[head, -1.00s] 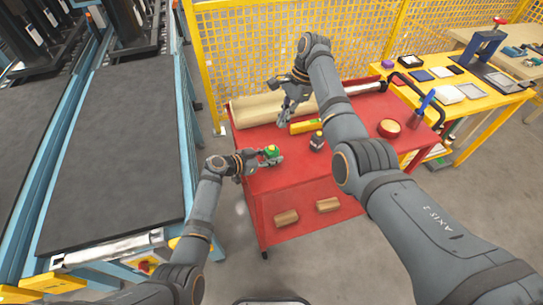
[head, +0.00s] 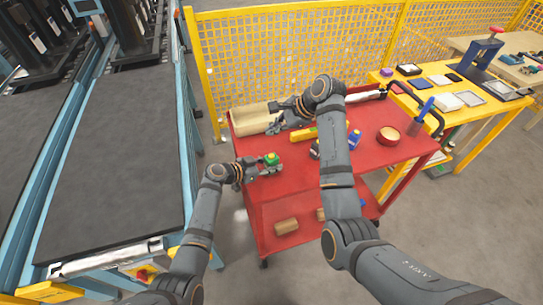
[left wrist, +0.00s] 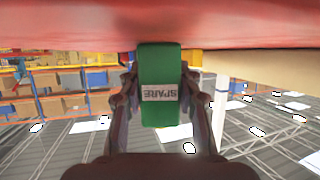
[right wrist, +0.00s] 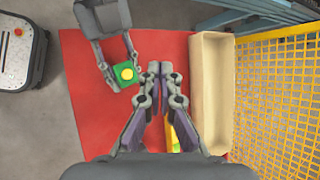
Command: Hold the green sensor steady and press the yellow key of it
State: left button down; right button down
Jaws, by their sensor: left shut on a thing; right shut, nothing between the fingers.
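The green sensor (head: 271,158) is at the left part of the red cart top, held in my left gripper (head: 262,168). In the left wrist view the sensor (left wrist: 160,85) sits between the two fingers and bears a "SPARE" label. In the right wrist view the round yellow key (right wrist: 127,73) faces up on the sensor (right wrist: 121,76), uncovered. My right gripper (right wrist: 160,75) is shut and empty. It is over the cart top, to the right of the sensor in that view and apart from it. In the head view my right gripper (head: 275,127) is beyond the sensor, near the beige tray.
The red cart top (head: 370,160) also bears a beige tray (head: 252,119), a yellow item (head: 303,134), a blue item (head: 354,139) and a red round container (head: 388,136). A yellow mesh fence (head: 300,50) stands behind. The cart's front left is clear.

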aim_at(274, 157)
jog(key=shift+s+d+r+m+t+y, duration=0.1)
jog(key=shift+s+r+m+t+y, duration=0.25)
jog(key=shift+s+r+t, duration=0.4)
jog(key=shift+f, duration=4.4)
jog(key=shift+f, duration=0.1)
jog(key=shift+f, duration=0.3)
jog(key=shift+f, duration=0.45)
jog(key=shift+r, duration=0.9)
